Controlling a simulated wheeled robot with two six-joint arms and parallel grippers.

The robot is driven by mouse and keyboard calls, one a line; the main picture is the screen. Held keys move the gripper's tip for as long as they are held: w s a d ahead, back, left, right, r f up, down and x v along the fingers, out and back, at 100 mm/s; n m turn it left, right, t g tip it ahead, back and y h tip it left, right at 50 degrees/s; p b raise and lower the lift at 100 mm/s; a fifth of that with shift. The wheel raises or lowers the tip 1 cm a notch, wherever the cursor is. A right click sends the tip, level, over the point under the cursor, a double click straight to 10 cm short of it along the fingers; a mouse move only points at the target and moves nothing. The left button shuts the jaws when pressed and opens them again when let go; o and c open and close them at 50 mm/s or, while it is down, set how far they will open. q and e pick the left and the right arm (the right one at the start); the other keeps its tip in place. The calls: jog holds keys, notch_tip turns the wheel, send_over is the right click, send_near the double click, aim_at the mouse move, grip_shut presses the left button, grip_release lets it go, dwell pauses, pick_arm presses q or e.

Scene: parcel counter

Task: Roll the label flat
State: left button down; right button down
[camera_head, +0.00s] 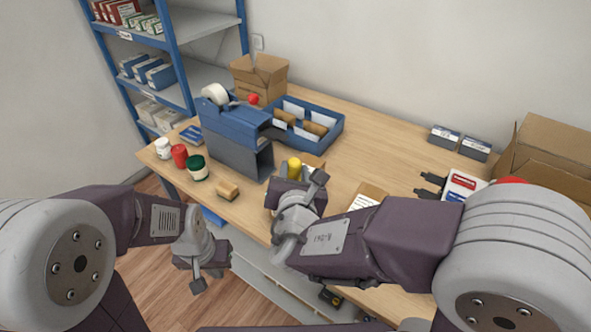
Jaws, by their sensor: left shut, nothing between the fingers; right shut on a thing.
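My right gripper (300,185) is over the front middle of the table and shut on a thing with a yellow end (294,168). My own gripper and wrist hide most of that thing, so I cannot tell if it is a roller. A cardboard parcel with a white patch (313,166) shows just behind this gripper; whether the patch is the label is unclear, and I cannot see if the two touch. A flat brown piece with a white printed label (365,200) lies to the right. My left gripper (198,284) is shut and empty, off the table's front edge.
A blue tape dispenser (236,130) and a blue tray (338,127) stand behind. Several small jars (196,168) and a wooden block (228,190) are at the left. Cardboard boxes (555,143) stand at the right. The table's back middle (385,135) is clear.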

jog(key=shift+f+b, duration=0.35)
jog(key=shift+b, duration=0.1)
jog(key=shift+w+a, duration=0.45)
jog(key=shift+a, duration=0.3)
jog(key=shift+f, duration=0.1)
jog(key=shift+w+a, duration=0.45)
jog(key=shift+a, duration=0.3)
jog(key=shift+w+a, duration=0.45)
jog(key=shift+a, duration=0.3)
